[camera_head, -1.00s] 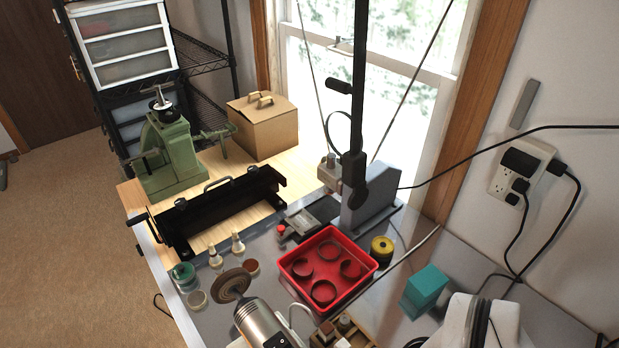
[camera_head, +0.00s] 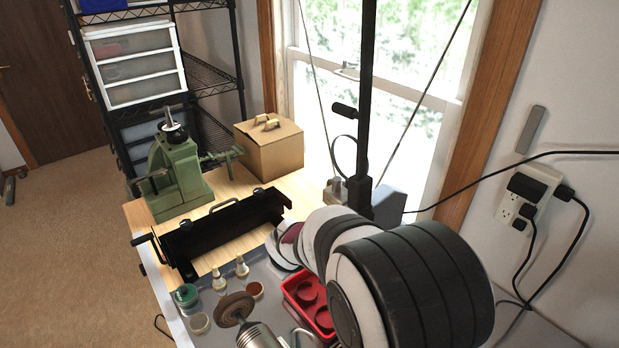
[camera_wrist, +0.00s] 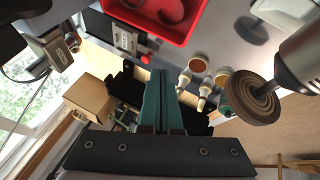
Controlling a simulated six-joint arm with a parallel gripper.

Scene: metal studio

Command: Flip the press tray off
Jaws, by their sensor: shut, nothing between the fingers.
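The red tray (camera_head: 296,287) is partly covered by my arm in the head view. Part of it shows at the top of the wrist view (camera_wrist: 192,34). A small flat device (camera_wrist: 125,38) with a red knob (camera_wrist: 146,58) sits beside it; my arm hides this device in the head view. A long black tray-like frame (camera_head: 222,236) with handles lies left of the red tray. I cannot tell which of these is the press tray. My gripper (camera_wrist: 160,78) is shut and empty, its teal fingers together. My arm hides it in the head view.
A brown polishing wheel (camera_head: 235,309) on a motor stands at the front; it is right of my fingers in the wrist view. Small bottles (camera_head: 242,266) and jars (camera_head: 186,294) stand nearby. A green machine (camera_head: 177,172) and a cardboard box (camera_head: 268,145) are farther back.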

